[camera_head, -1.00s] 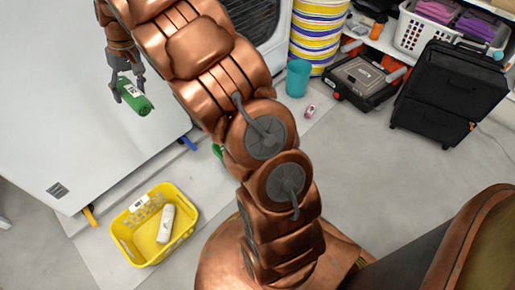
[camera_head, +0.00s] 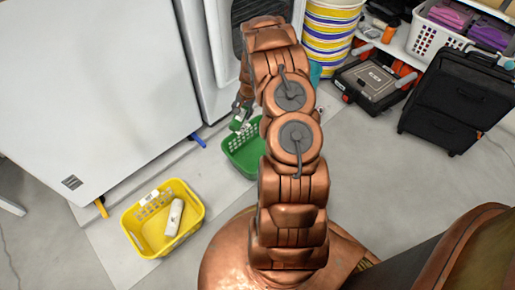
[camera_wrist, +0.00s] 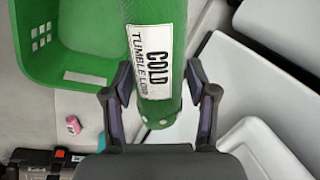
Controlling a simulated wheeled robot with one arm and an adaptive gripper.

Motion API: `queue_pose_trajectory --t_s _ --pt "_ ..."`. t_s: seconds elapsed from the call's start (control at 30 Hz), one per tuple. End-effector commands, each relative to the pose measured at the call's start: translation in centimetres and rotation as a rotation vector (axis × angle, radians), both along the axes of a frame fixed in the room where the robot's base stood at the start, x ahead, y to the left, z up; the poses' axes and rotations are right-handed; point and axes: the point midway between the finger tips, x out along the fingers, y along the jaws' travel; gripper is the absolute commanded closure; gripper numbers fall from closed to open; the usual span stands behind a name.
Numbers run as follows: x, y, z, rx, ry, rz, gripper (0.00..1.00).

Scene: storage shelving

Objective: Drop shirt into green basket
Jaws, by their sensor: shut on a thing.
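The shirt (camera_wrist: 153,30) is a green roll with a white label reading "COLD TUMBLE LOW". My gripper (camera_wrist: 158,80) is shut on it, with one finger on each side. In the head view my gripper (camera_head: 240,110) and the small visible part of the shirt (camera_head: 236,125) appear at the upper left rim of the green basket (camera_head: 240,160). My arm hides the basket's right part. In the wrist view the green basket (camera_wrist: 75,68) lies at upper left, beside and partly behind the shirt. The shirt's height above the basket is unclear.
A yellow basket (camera_head: 137,238) holding a white roll (camera_head: 174,218) stands on the floor at left. A large white appliance (camera_head: 95,100) stands behind the baskets.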

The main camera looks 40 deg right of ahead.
Motion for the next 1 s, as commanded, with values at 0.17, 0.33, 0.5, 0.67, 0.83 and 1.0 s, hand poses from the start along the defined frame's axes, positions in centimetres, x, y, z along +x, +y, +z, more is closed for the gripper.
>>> queue_pose_trajectory --t_s 0.17,0.33,0.5,0.67,0.83,1.0 --pt "-4.3 -3.4 -4.6 0.003 0.002 -0.152 0.83" --pt "-6.8 -4.9 -6.9 0.002 0.000 -0.227 0.83" --pt "-7.5 -5.4 -7.8 -0.002 -0.003 -0.250 0.83" --pt "-7.5 -5.4 -8.6 -0.002 -0.003 -0.249 0.83" --pt "-7.5 -5.4 -10.2 -0.002 -0.002 -0.247 0.83" --pt "-7.5 -5.4 -12.1 -0.001 -0.001 -0.247 0.83"
